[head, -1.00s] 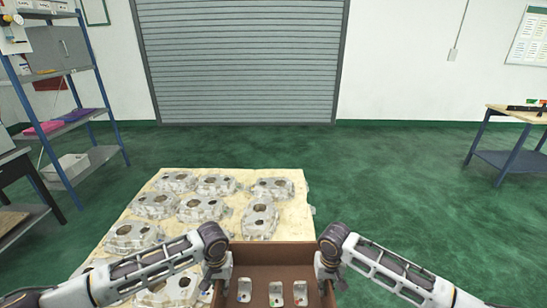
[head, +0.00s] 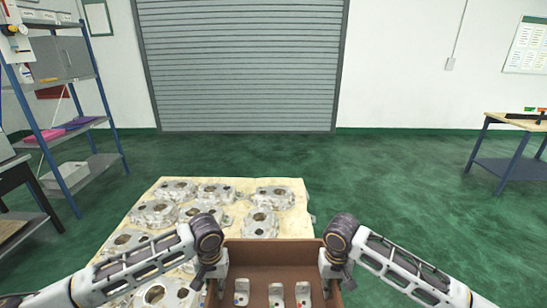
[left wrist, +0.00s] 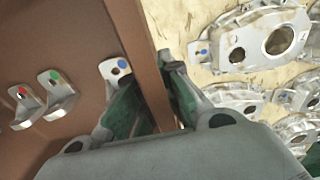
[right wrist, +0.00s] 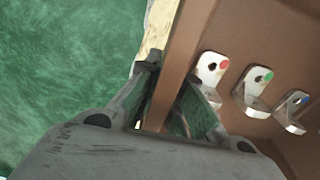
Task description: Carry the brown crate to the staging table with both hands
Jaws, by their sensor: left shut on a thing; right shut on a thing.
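The brown crate (head: 272,258) is at the bottom middle of the head view, in front of me. Several small metal brackets (head: 275,292) with coloured dots stand inside it. My left gripper (head: 217,280) is shut on the crate's left wall; the left wrist view shows the wall (left wrist: 150,80) between its fingers. My right gripper (head: 329,278) is shut on the right wall; the right wrist view shows that wall (right wrist: 172,85) between its fingers. The crate's near side is cut off by the frame. I cannot tell which table is the staging table.
A pale board (head: 290,222) with several aluminium castings (head: 263,198) lies beyond and left of the crate. A blue-legged table (head: 505,165) stands at the far right, a shelf rack (head: 60,130) at the left. Green floor (head: 410,185) is open to the right.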

